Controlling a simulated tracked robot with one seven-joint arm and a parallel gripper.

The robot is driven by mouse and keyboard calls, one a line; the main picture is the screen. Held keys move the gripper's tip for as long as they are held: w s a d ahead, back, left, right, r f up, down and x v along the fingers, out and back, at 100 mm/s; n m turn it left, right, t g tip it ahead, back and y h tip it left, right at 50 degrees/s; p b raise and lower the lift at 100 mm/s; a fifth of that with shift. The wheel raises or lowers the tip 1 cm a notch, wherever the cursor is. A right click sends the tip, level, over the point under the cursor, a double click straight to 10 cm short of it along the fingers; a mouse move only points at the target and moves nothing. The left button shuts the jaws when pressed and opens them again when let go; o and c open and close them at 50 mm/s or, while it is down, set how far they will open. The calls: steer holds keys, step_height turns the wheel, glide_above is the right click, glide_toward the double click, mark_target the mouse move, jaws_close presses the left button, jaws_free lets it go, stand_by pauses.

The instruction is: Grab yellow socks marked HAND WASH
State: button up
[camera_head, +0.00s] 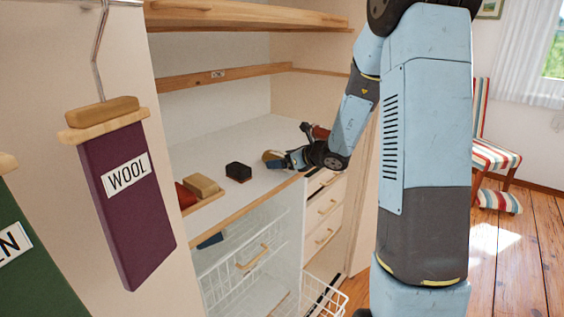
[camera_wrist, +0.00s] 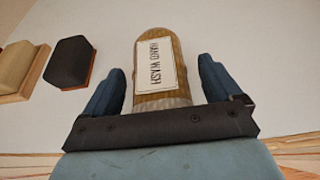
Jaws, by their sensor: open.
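The yellow socks appear as a brownish-yellow rounded bundle (camera_wrist: 178,48) with a white label reading HAND WASH, lying on the white shelf. In the head view they show as a small tan shape (camera_head: 269,156) at my gripper, with the label not readable. My gripper (camera_wrist: 162,78) is open. Its two blue fingers stand on either side of the near part of the bundle, with a visible gap on each side. It also shows in the head view (camera_head: 279,161), low over the shelf's right part. The near end of the bundle is hidden behind the gripper's dark crossbar.
A black block-like item (camera_head: 238,172) sits left of my gripper. A wooden shelf (camera_head: 230,16) is above. Wire baskets (camera_head: 240,265) and drawers (camera_head: 322,207) are below.

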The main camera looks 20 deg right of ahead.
steer(key=shift+c, duration=0.3)
steer(key=c, duration=1)
